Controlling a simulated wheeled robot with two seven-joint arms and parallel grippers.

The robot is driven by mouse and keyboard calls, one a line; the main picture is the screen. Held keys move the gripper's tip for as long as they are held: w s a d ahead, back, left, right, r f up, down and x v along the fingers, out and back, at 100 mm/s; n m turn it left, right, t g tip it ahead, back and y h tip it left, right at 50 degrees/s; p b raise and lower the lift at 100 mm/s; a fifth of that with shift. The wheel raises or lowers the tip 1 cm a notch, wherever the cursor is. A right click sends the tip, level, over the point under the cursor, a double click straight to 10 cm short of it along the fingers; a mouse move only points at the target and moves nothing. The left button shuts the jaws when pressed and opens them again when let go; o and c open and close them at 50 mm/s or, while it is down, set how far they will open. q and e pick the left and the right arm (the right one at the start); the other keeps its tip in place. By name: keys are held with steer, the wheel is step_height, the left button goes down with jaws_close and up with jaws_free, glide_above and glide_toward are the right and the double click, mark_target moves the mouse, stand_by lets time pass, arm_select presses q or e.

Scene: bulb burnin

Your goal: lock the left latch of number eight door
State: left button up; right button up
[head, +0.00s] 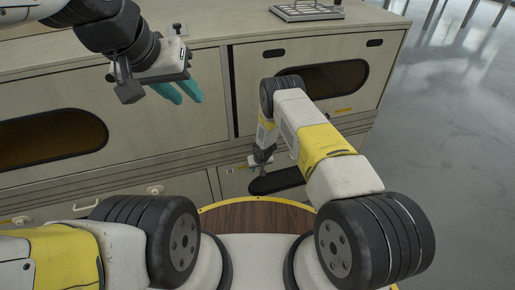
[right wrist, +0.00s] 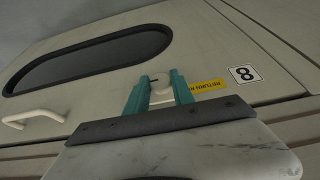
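The number eight door shows in the right wrist view, with its black "8" label (right wrist: 243,74), a dark oval window (right wrist: 90,58) and a white handle (right wrist: 33,117). A small pale latch (right wrist: 160,89) sits at the door's edge beside a yellow sticker (right wrist: 207,86). My right gripper (right wrist: 159,84) has its teal fingers on either side of this latch; they look apart, and firm contact cannot be made out. In the head view my right gripper (head: 262,160) is at the low cabinet front and hides the latch. My left gripper (head: 180,92) is open and empty above the cabinet front.
The wooden cabinet (head: 190,140) has larger upper doors with dark oval windows (head: 50,138). Lower doors with white handles (head: 85,206) run to the left. A metal rack (head: 306,10) stands on the top. Open floor (head: 450,120) lies to the right.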

jaws_close()
stand_by(1.2)
